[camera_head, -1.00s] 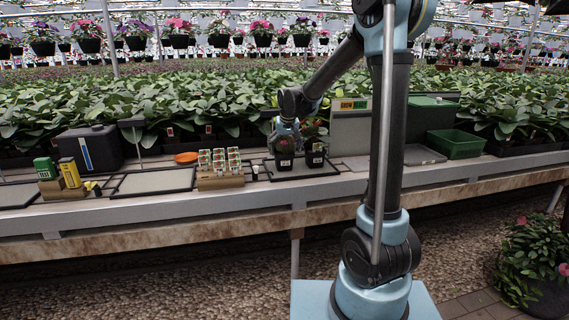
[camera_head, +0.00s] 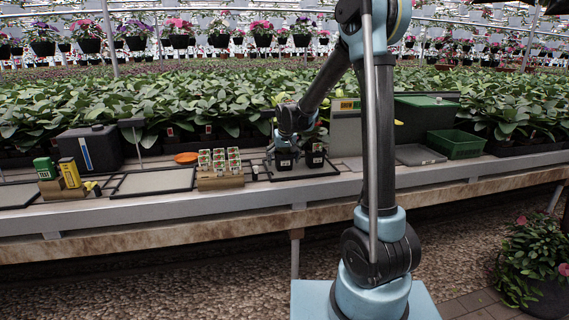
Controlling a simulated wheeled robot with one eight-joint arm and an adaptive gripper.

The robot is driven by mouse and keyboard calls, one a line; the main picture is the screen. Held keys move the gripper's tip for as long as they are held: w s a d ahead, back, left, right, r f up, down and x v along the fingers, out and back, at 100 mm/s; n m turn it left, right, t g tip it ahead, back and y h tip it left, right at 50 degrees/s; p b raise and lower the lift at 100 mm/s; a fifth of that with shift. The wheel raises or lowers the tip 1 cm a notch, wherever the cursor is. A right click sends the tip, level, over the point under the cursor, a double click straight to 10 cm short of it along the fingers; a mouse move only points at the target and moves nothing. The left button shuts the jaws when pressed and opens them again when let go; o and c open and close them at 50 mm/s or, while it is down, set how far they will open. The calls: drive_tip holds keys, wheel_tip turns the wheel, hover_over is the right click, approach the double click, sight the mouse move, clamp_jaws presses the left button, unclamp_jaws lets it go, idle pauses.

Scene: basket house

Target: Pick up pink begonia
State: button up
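Two small dark pots with white labels stand side by side on a framed tray (camera_head: 328,170) on the bench. The left pot (camera_head: 284,161) is directly below my gripper (camera_head: 284,143). The right pot (camera_head: 315,158) is just beside it. The plants in both pots are mostly hidden behind my gripper and arm, so I cannot tell which is the pink begonia. My gripper points down at the plants; its fingers are too small and covered to tell open from shut.
Seed packets in a wooden holder (camera_head: 220,181) stand left of the pots, near an orange dish (camera_head: 187,158) and a dark jerrycan (camera_head: 91,149). A grey box (camera_head: 346,130) and a green crate (camera_head: 455,143) stand to the right. Dense leafy plants fill the bench behind.

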drive_tip(key=c, duration=1.1)
